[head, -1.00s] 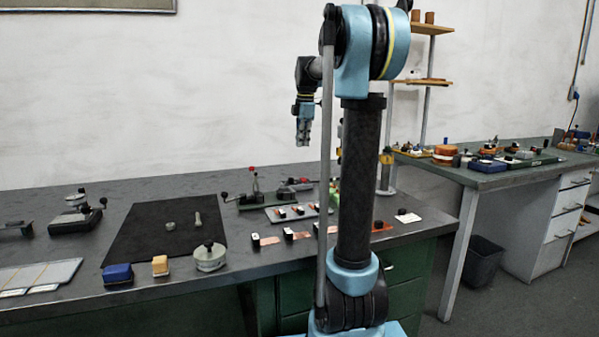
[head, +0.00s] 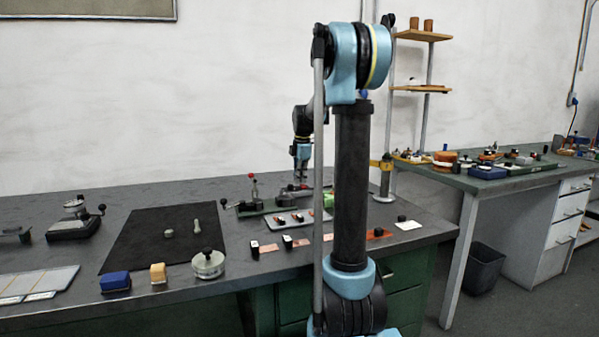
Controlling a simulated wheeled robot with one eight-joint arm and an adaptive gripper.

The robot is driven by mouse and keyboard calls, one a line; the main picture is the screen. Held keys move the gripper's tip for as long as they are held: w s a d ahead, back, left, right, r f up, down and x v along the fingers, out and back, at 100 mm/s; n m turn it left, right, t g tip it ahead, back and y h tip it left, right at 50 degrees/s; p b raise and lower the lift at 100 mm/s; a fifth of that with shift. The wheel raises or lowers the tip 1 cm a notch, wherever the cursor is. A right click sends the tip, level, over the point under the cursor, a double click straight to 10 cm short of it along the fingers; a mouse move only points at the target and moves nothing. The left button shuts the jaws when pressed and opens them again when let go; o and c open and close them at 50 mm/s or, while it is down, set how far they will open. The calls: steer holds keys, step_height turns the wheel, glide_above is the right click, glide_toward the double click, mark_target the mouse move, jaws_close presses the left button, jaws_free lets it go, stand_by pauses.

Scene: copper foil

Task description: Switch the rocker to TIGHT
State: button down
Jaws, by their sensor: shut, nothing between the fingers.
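No rocker or TIGHT label can be made out at this size. My gripper (head: 300,180) points down over the back part of the grey bench, left of my arm's upright link. Its fingers look closed, with nothing seen between them. I cannot tell whether the gripper touches anything there. In front lies a light grey tray (head: 272,229) with several small dark and red pieces. My arm hides part of the bench to its right.
Copper strips (head: 268,248) with black blocks lie along the front. A black mat (head: 145,240), a round lidded tin (head: 208,265), a blue block (head: 115,281) and a tan block (head: 158,273) are at left. A post with a yellow clamp (head: 383,180) stands right of my arm.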

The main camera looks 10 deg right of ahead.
steer(key=shift+f, duration=0.4)
steer(key=shift+w, duration=0.1)
steer(key=shift+w+f+g, duration=0.3)
steer(key=shift+f+g, duration=0.15)
steer(key=shift+g, duration=0.15)
steer(key=shift+s+a, duration=0.15)
steer(key=shift+s, duration=0.05)
